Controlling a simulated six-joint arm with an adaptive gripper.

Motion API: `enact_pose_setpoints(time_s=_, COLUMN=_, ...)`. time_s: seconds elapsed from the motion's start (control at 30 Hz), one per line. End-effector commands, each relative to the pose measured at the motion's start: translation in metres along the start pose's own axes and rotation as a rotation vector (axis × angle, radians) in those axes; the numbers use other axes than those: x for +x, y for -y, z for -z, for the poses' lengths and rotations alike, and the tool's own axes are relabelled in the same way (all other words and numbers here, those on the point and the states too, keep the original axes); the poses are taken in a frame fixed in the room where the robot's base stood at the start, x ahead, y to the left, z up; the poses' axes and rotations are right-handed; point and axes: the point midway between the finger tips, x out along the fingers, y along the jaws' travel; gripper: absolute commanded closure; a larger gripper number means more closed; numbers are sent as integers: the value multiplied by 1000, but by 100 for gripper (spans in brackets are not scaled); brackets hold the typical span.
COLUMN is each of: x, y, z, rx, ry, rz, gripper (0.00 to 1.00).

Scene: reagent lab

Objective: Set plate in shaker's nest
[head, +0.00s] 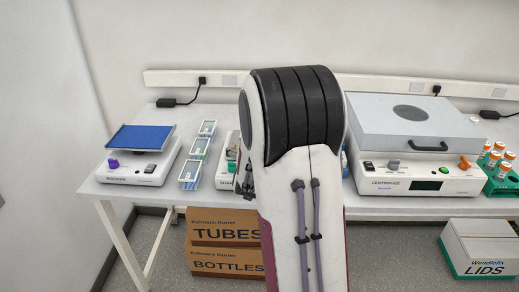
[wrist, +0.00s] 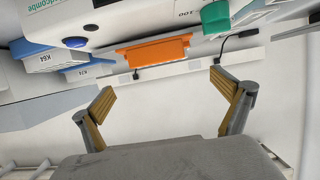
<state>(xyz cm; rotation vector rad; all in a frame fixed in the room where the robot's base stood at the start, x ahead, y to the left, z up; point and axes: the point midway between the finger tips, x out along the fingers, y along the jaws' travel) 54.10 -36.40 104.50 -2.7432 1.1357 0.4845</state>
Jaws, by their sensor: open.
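My gripper (wrist: 163,88) is open in the wrist view, with its two tan-padded fingers wide apart and nothing between them. In the head view my own arm hides it. I cannot pick out the plate for certain in either view. A white device (wrist: 150,22) with a blue knob and a green part shows at the top of the wrist view; I cannot tell whether it is the shaker. An orange block (wrist: 153,52) lies beyond the fingertips, apart from them. In the head view a device (head: 225,172) is mostly hidden behind my arm.
A device with a blue top (head: 141,138) stands at the left of the bench, beside several small clear racks (head: 198,155). A centrifuge (head: 415,150) and a green rack of orange-capped bottles (head: 503,183) stand at the right. Cardboard boxes (head: 222,262) sit below.

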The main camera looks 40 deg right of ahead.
Motion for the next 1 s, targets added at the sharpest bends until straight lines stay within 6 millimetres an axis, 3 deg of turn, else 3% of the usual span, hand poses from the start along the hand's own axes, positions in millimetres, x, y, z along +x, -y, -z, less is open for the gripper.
enact_pose_setpoints(time_s=0.33, x=-2, y=2, z=1, rx=0, ry=2, rz=6, gripper=0)
enact_pose_setpoints(time_s=0.53, x=-17, y=20, z=6, rx=-3, ry=29, rz=54, gripper=0)
enact_pose_setpoints(time_s=0.77, x=-60, y=62, z=13, rx=-20, ry=99, rz=168, gripper=0)
enact_pose_setpoints(time_s=1.0, x=-119, y=101, z=13, rx=-60, ry=192, rz=293, gripper=0)
